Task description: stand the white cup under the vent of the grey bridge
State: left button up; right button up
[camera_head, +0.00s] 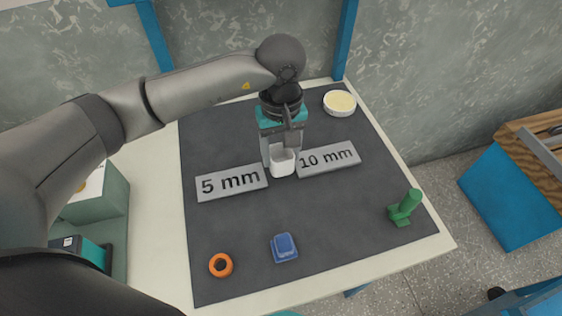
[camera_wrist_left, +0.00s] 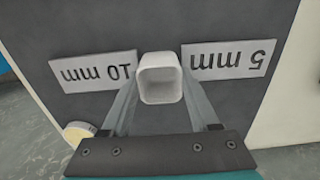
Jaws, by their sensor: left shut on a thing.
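The white cup (camera_head: 283,168) is small and squarish, between the inner ends of two grey plates. My left gripper (camera_head: 281,157) points down from above and is shut on the cup. In the left wrist view the white cup (camera_wrist_left: 160,85) sits between the two fingers, its open top facing the camera. I cannot tell whether its bottom touches the mat. No grey bridge with a vent can be made out; the grey plates are marked "5 mm" (camera_head: 231,183) and "10 mm" (camera_head: 329,158). My right gripper is out of view.
The dark mat (camera_head: 345,235) covers most of the table. An orange ring (camera_head: 221,265), a blue block (camera_head: 284,248) and a green upright piece (camera_head: 405,207) stand along the front and right. A round white dish (camera_head: 339,103) is at the back right.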

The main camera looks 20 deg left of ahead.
aim_at(281, 164)
pick_arm(q)
jog(key=shift+f, duration=1.75)
jog(key=shift+f+b, duration=0.1)
jog(key=shift+b, duration=0.25)
jog(key=o, duration=1.3)
jog(key=shift+o, duration=0.2)
